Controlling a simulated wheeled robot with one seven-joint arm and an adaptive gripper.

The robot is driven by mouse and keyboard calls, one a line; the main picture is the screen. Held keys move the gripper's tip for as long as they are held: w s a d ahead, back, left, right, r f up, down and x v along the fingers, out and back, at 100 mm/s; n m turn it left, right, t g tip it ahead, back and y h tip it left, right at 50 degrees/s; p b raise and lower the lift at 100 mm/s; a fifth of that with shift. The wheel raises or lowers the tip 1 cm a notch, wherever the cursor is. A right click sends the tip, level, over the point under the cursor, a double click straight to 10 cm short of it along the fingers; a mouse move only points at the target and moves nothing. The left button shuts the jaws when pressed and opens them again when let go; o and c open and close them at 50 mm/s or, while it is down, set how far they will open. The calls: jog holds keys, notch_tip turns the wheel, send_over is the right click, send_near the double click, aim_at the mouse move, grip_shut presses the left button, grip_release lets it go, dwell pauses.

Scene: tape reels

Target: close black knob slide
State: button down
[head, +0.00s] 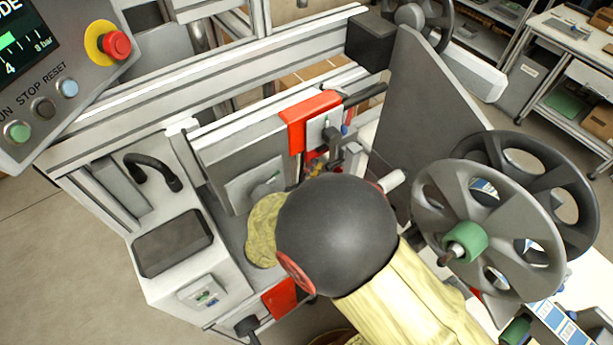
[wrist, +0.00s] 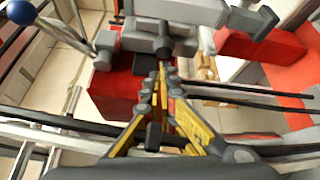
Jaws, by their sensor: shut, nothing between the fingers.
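A black knob (wrist: 265,22) sits at the end of a grey slide piece (wrist: 225,14) in the wrist view, up and to the right of my fingertips. A grey block (wrist: 158,38) stands on a red carriage (wrist: 118,92) straight ahead of the fingers. My gripper (wrist: 162,72) is shut and empty, its yellow-and-grey fingers together just below the grey block; I cannot tell if they touch it. In the head view the red carriage (head: 311,104) shows beyond my dark wrist joint, which hides most of the gripper. The black knob is not clear there.
A blue ball knob (wrist: 20,12) on a metal lever is at upper left in the wrist view. Dark rods (wrist: 250,95) run right of the fingers. Large tape reels (head: 490,220) stand right of my arm. A control panel (head: 60,75) is at upper left.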

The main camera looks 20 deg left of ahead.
jog(key=shift+w+d, duration=0.1)
jog(key=shift+w, duration=0.3)
jog(key=s+d+b, duration=0.1)
jog(key=s+d, duration=0.4)
jog(key=d, duration=0.1)
jog(key=shift+s, duration=0.15)
jog(key=shift+f, duration=0.1)
